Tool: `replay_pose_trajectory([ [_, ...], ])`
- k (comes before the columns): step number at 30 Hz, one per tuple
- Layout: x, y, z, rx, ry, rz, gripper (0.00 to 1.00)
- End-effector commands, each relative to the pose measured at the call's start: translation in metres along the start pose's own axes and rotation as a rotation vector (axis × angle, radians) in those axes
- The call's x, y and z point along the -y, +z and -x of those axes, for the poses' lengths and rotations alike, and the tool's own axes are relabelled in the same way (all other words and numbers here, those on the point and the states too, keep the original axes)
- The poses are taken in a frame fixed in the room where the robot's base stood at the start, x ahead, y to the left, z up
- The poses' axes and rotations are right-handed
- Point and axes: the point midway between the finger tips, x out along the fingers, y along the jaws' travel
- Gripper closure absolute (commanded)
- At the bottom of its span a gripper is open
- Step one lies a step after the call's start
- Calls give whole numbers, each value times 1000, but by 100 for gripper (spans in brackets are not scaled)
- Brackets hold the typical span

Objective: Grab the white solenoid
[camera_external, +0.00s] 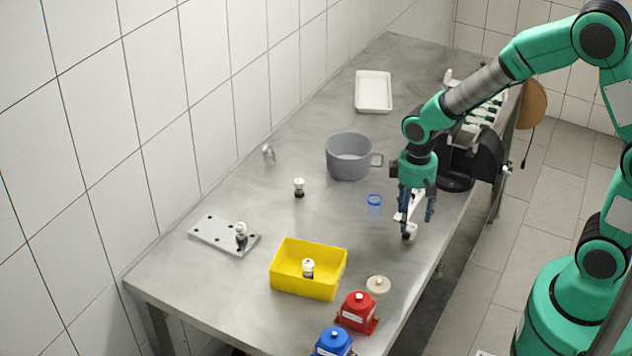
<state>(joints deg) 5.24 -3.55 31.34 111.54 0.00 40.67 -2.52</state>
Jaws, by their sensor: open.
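Several small parts with white tops and dark lower bodies, which may be solenoids, stand about the metal table. One (299,185) stands alone near the middle, one (241,230) stands on a grey plate with holes (208,230), and one (308,266) is in the yellow bin (312,290). My gripper (417,220) points down near the table's right edge, fingers apart. A small whitish part (409,232) stands just below and beside the left finger. A white piece shows behind the fingers, partly hidden. I cannot tell whether the gripper touches either.
A grey pot (349,163) and a blue-rimmed clear cup (374,202) stand left of my gripper. A white tray (373,91) lies at the back. A red unit (358,311), a blue unit (334,343) and a beige disc (378,285) are at the front. A dark machine stands behind my arm.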

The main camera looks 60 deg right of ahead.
Motion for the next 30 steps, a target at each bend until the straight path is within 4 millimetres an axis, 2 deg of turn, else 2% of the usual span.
replay_pose_trajectory([
  [16,0,0,-10,1,0,0,41],
  [30,0,0,-56,0,0,0,41],
])
